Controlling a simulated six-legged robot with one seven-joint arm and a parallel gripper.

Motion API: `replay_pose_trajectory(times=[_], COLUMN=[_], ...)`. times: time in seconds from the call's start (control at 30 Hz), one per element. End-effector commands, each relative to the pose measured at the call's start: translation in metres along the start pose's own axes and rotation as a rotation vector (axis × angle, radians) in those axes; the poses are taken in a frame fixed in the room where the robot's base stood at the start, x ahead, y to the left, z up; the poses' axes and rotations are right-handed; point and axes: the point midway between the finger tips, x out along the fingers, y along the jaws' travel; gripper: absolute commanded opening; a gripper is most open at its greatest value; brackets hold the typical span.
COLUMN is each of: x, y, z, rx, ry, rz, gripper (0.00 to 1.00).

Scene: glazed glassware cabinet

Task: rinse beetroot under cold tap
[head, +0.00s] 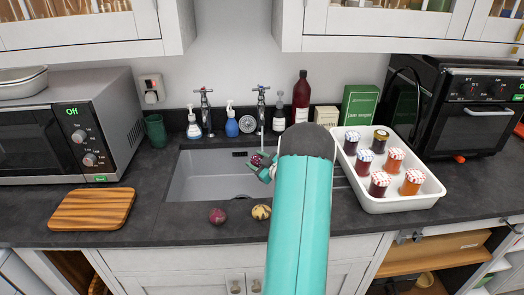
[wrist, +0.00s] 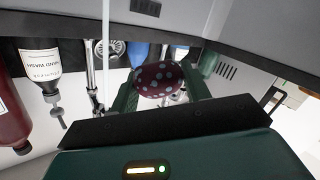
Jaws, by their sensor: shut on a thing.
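My gripper (head: 262,170) is over the sink (head: 208,180), near its right side. It is shut on a dark red, pale-spotted beetroot (head: 257,160). In the wrist view the beetroot (wrist: 158,80) sits between the two green fingers. The right tap (head: 262,100) stands behind the gripper, and a thin pale stream seems to fall from it. In the wrist view that stream (wrist: 106,50) passes left of the beetroot, apparently apart from it. The left tap (head: 204,108) shows no stream. My arm hides the sink's right end.
A purple-red round vegetable (head: 217,216) and a yellowish one (head: 261,212) lie on the front counter. A wooden board (head: 92,209) lies left. A white tray (head: 400,203) of jars stands right. Soap bottles (head: 231,124) and a tall red bottle (head: 301,100) line the back.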

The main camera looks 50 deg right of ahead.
Motion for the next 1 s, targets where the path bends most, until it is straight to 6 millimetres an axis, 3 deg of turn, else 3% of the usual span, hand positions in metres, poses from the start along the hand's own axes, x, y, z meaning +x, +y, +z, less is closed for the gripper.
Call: replay_pose_trajectory(times=[0.6, 1.0], x=[-0.029, -0.032], y=[-0.018, -0.021], z=[-0.044, -0.048], rx=[-0.001, 0.0], ry=[0.0, 0.0], rz=[0.001, 0.0], gripper=[0.23, 0.23])
